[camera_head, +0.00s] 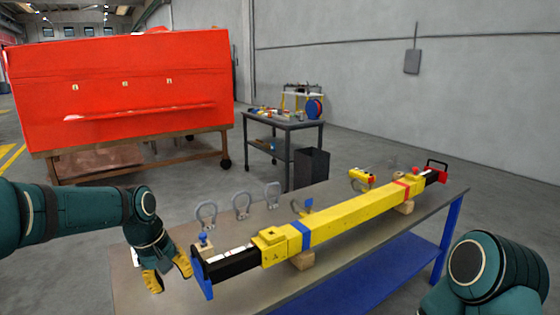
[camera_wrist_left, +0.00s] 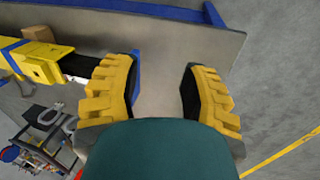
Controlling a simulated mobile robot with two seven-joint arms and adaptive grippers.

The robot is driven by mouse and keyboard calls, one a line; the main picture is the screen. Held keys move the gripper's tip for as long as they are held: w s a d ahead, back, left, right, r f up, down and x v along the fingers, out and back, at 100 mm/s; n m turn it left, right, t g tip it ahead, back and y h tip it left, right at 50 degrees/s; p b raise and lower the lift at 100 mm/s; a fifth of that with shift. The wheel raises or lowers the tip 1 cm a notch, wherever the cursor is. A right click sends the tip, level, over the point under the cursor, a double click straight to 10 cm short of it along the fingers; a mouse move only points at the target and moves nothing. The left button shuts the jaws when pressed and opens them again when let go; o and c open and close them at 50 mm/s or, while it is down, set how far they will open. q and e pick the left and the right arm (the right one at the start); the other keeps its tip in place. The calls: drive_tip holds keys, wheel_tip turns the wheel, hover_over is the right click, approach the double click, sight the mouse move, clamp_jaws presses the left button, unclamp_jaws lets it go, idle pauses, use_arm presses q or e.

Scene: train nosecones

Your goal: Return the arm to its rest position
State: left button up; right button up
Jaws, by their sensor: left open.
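My left gripper (camera_head: 167,277) has yellow fingers and is at the near left corner of the workbench (camera_head: 130,262). It also shows in the left wrist view (camera_wrist_left: 160,92), open, with only the bare bench top and floor between its fingers. A long yellow beam (camera_head: 345,213) with blue and red bands lies across the bench, its black end (camera_head: 230,262) just right of the gripper and apart from it. My right arm (camera_head: 485,270) shows at the lower right in the head view; its gripper is out of view.
Grey shackles (camera_head: 241,205) stand along the bench's far edge. Wooden blocks (camera_head: 302,260) support the beam. Behind are a large red nosecone (camera_head: 120,85) on a wheeled frame, a grey tool cart (camera_head: 285,124) and a dark bin (camera_head: 311,167). Open floor lies left of the bench.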

use_arm(q)
drive_tip(key=w+d+f+m, duration=0.1)
drive_tip(key=d+f, duration=0.3)
drive_tip(key=f, duration=0.7)
drive_tip(key=s+d+f+m, duration=0.1)
drive_tip(key=s+d+f, duration=0.4)
drive_tip(key=s+f, duration=0.4)
drive_tip(key=s+d+f+m+h, duration=0.1)
drive_tip(key=s+d+f, duration=0.3)
drive_tip(key=s+f, duration=0.5)
wheel_tip(320, 180, down, 3)
drive_tip(key=shift+s+d+f+m+h, duration=0.1)
drive_tip(key=shift+s+d+m+h, duration=0.25)
drive_tip(key=shift+m, duration=0.35)
